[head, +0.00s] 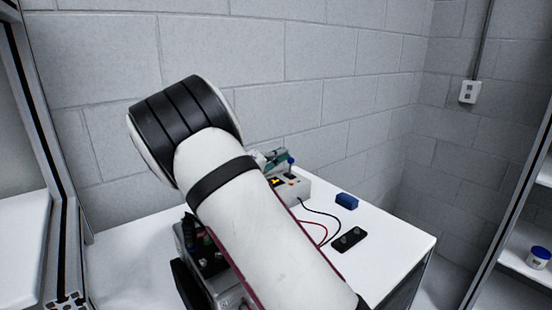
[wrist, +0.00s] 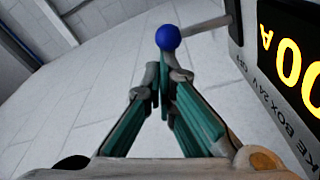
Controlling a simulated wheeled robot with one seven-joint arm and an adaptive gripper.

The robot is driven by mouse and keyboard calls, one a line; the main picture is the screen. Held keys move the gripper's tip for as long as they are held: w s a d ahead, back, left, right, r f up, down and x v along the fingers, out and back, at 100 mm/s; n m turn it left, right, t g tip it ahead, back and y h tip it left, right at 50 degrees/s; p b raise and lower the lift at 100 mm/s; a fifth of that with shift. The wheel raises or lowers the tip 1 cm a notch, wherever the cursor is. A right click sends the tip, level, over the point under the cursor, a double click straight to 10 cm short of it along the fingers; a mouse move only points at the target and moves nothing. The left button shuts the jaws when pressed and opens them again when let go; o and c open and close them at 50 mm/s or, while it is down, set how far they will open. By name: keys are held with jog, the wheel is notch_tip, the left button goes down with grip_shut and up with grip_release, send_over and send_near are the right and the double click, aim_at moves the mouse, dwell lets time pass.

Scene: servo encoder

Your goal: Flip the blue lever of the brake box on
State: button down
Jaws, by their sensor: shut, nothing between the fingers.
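The brake box (head: 302,190) is a pale box on the white table, partly hidden behind my arm in the head view. In the wrist view the brake box (wrist: 273,88) fills the right edge, with yellow digits on a black display. Its lever ends in a blue ball (wrist: 168,38), and a grey rod runs from the ball right toward the box. The blue ball also shows in the head view (head: 290,160). My gripper (wrist: 160,76), with teal fingers, is shut and empty, its tips just below the ball in the wrist view. I cannot tell whether they touch it.
A small blue block (head: 346,201) and a black plate with knobs (head: 347,239) lie on the table (head: 395,240), right of the box. Red and black cables cross the table. Grey equipment (head: 210,262) stands partly hidden behind my arm. A block wall (head: 330,90) rises behind.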

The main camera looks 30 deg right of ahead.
jog(key=shift+s+d+m, duration=0.1)
jog(key=shift+s+m, duration=0.3)
jog(key=shift+m, duration=0.3)
jog(key=shift+r, duration=0.1)
jog(key=v, duration=1.2)
